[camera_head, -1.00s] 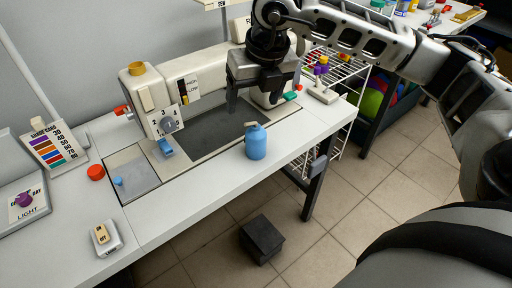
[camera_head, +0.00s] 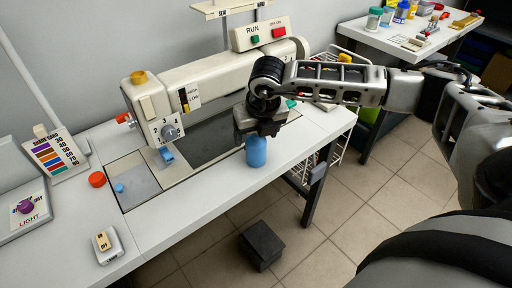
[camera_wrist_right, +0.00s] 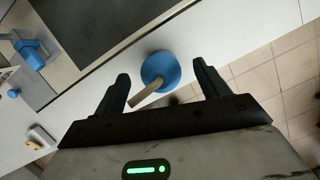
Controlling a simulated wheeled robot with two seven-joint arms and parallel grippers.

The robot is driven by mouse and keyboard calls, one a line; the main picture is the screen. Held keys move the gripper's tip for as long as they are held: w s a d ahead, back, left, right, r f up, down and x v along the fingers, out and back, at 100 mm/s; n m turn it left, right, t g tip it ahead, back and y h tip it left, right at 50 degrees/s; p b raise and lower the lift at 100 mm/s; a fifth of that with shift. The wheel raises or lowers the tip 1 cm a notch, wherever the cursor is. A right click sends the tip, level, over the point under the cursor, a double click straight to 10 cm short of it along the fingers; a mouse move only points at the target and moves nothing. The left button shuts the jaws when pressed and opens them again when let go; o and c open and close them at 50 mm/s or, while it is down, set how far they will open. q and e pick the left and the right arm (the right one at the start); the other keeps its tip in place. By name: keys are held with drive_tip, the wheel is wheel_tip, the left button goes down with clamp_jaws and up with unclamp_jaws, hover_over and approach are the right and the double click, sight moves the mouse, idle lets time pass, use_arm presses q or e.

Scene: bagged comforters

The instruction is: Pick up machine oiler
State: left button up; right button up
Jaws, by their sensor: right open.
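The machine oiler is a blue bottle (camera_head: 256,151) standing on the white sewing table near its front edge. In the head view its top is hidden behind my right gripper (camera_head: 258,130), which is right above it. In the right wrist view the blue oiler (camera_wrist_right: 161,66) with its tan spout shows between and a little beyond the two spread fingers of my right gripper (camera_wrist_right: 162,84). The fingers are open and do not visibly touch it. My left gripper is not in view.
The sewing machine (camera_head: 215,75) stands behind the oiler on the white table (camera_head: 190,200). A red knob (camera_head: 97,179) and a small switch box (camera_head: 107,244) lie at left. A dark pedal box (camera_head: 262,244) is on the floor. A second table (camera_head: 385,40) holds bottles at upper right.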

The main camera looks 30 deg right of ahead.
drive_tip(key=shift+x, duration=1.35)
drive_tip(key=c, duration=1)
drive_tip(key=shift+r, duration=0.2)
